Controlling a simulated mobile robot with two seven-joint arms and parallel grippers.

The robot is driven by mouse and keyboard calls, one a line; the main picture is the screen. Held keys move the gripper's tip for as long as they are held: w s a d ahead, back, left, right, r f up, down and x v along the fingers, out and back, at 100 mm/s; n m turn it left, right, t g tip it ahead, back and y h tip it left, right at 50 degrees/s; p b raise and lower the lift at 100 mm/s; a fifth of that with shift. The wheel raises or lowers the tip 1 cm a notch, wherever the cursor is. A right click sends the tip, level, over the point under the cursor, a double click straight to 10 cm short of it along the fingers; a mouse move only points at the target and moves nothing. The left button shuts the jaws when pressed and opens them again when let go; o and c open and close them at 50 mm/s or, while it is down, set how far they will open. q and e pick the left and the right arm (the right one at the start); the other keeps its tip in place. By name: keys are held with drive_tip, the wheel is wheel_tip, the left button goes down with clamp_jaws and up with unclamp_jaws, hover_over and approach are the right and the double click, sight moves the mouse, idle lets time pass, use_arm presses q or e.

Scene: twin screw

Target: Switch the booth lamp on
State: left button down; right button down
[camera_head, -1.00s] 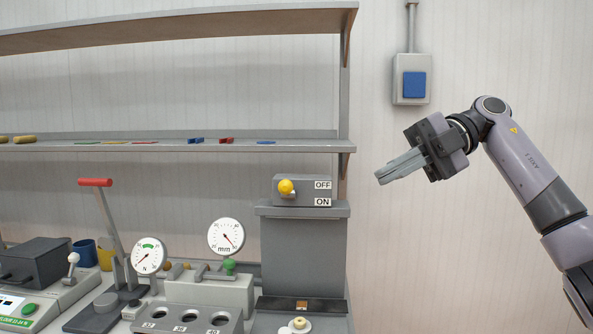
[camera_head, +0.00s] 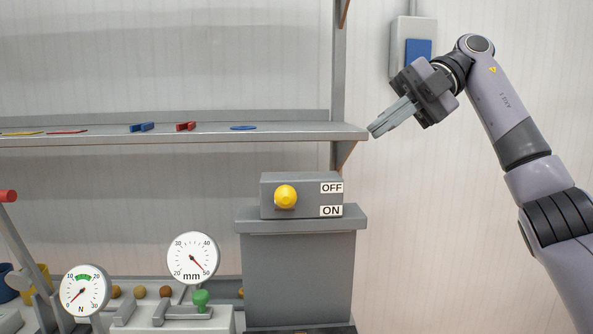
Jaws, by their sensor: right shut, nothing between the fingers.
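The booth lamp switch is a grey box (camera_head: 301,196) on top of the grey booth (camera_head: 298,275), right of the picture's middle. A yellow knob (camera_head: 286,197) sticks out from its front, with an OFF label (camera_head: 332,188) above an ON label (camera_head: 331,211) at its right. Whether the knob points to OFF or ON I cannot tell. My right gripper (camera_head: 376,129) is shut and empty, up and to the right of the switch box and clear of it. My left gripper is not in view.
A long shelf (camera_head: 190,135) with small coloured parts runs left of my right gripper. A blue wall button (camera_head: 418,50) is behind my right arm. Dial gauges (camera_head: 191,258) stand at the lower left. The wall right of the booth is clear.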

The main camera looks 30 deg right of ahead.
idle(0.4)
approach(285, 198)
drive_tip(key=w+a+f, duration=0.2)
drive_tip(key=a+f, duration=0.1)
drive_tip(key=shift+w+a+f, duration=0.1)
drive_tip(key=shift+w+a, duration=0.1)
drive_tip(key=shift+a, duration=0.1)
idle(0.5)
drive_tip(key=f+n+t+h+b, duration=0.1)
drive_tip(key=t+b, duration=0.1)
drive_tip(key=s+f+n+t+h+b, duration=0.1)
drive_tip(key=f+n+b, duration=0.1)
drive_tip(key=b, duration=0.1)
drive_tip(key=s+a+f+n+t+b, duration=0.1)
drive_tip(key=t+b, duration=0.1)
drive_tip(key=shift+s+a+f+n+t+h+b, duration=0.1)
drive_tip(key=shift+s+f+n+t+h+b, duration=0.2)
drive_tip(key=shift+f+n+h+b, duration=0.1)
idle(0.6)
drive_tip(key=shift+r, duration=0.15)
